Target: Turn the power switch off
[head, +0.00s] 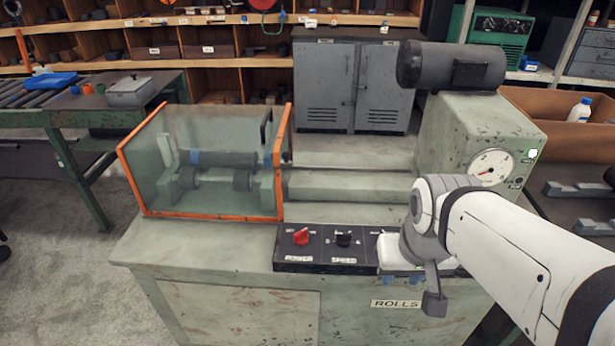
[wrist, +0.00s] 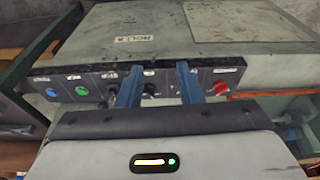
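A dark control panel (head: 320,262) runs along the front edge of the green machine. At its left end is a red rotary knob (head: 301,236), and beside it a black knob (head: 344,239). In the wrist view the order is mirrored: the red knob (wrist: 221,88) is at right, then a black knob (wrist: 150,89), another dark knob (wrist: 112,88), a green button (wrist: 82,90) and a blue button (wrist: 51,92). Labels are too blurred to tell which is the power switch. My gripper (wrist: 158,72) is open, its two blue fingers apart with the black knob showing between them; contact cannot be told.
An orange-framed clear guard (head: 205,165) stands over rollers behind the panel's left end. A headstock with a gauge (head: 491,167) and a motor (head: 450,65) rises at right. My arm hides the panel's right part in the head view. Floor at left is clear.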

